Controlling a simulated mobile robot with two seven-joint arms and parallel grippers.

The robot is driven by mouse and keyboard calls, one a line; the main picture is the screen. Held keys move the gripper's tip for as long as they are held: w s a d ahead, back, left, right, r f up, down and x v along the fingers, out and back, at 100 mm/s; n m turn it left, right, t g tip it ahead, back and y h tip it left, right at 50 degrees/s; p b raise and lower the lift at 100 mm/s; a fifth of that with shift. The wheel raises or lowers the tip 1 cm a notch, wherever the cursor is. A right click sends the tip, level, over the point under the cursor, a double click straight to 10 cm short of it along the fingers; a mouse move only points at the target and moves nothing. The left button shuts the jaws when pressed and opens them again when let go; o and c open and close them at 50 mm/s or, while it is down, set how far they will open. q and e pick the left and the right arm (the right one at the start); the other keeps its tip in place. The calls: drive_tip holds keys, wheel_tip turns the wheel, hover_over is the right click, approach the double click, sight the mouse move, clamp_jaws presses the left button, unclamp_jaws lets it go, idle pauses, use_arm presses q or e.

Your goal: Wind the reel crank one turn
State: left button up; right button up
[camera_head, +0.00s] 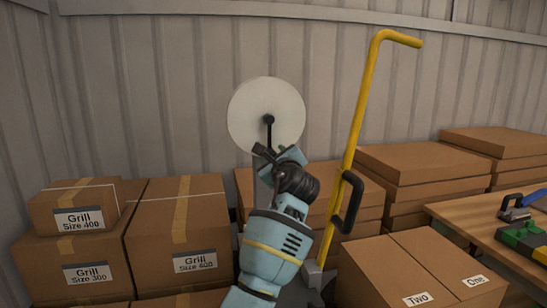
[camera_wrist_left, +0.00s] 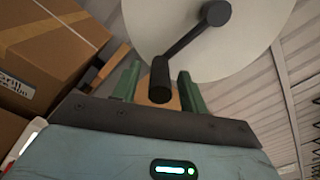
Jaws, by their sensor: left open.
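The reel is a white disc (camera_head: 254,103) in front of the corrugated wall; it also fills the upper part of the left wrist view (camera_wrist_left: 150,28). Its black crank (camera_head: 269,128) hangs down from the hub. In the left wrist view the crank arm (camera_wrist_left: 187,39) slants from the hub to a dark cylindrical handle (camera_wrist_left: 159,80). My left gripper (camera_head: 270,151) is just below the hub, at the crank's lower end. Its green fingers (camera_wrist_left: 158,76) stand open on either side of the handle, with gaps visible. My right gripper is in neither view.
A yellow bent pole (camera_head: 366,90) with a black handle (camera_head: 348,202) stands right of my left arm. Cardboard boxes (camera_head: 180,222) are stacked at left, with more (camera_head: 415,165) at right. A wooden table (camera_head: 470,217) with tools is at far right.

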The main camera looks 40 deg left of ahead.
use_arm(q)
drive_tip(key=shift+w+a, duration=0.35)
drive_tip(key=shift+a, duration=0.05)
clamp_jaws()
